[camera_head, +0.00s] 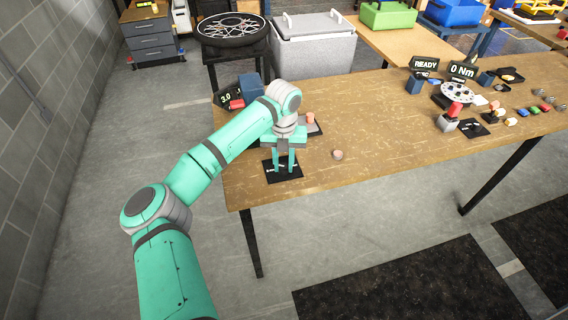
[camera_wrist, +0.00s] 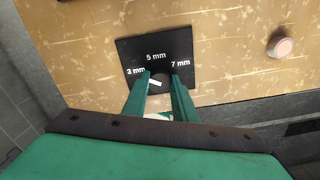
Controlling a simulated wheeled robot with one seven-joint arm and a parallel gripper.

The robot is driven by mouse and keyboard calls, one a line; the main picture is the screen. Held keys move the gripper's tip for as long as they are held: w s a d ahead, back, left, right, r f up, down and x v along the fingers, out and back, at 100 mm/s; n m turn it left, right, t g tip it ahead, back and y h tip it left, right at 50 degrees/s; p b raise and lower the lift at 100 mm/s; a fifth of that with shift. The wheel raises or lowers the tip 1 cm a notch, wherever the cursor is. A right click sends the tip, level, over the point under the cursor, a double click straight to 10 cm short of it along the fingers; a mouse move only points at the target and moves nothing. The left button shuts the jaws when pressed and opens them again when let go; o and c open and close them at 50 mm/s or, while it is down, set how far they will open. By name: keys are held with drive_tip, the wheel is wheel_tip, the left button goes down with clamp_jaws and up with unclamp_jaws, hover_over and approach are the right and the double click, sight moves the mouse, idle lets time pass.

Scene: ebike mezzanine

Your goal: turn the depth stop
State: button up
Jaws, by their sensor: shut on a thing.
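The depth stop is a black square plate (camera_wrist: 180,48) on the wooden table, marked 3 mm, 5 mm and 7 mm in white. In the head view the plate (camera_head: 284,178) lies near the table's front left corner. My gripper (camera_wrist: 161,78) is over the plate, with its fingers shut on the dark round knob (camera_wrist: 160,77) at the middle of the marks. The lower part of the knob is hidden by my gripper.
A small round pinkish piece (camera_head: 337,155) lies on the table right of the plate. Behind my gripper are a display reading 3.0 (camera_head: 226,98) and a block with a pinkish top (camera_head: 311,120). Several devices and small parts stand at the right. The table's middle is mostly clear.

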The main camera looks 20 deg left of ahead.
drive_tip(key=shift+m, duration=0.3)
drive_tip(key=m, duration=0.4)
drive_tip(key=shift+w, duration=0.1)
drive_tip(key=m, duration=0.3)
drive_tip(key=shift+m, duration=2.1)
drive_tip(key=o, duration=1)
drive_tip(key=shift+o, duration=0.2)
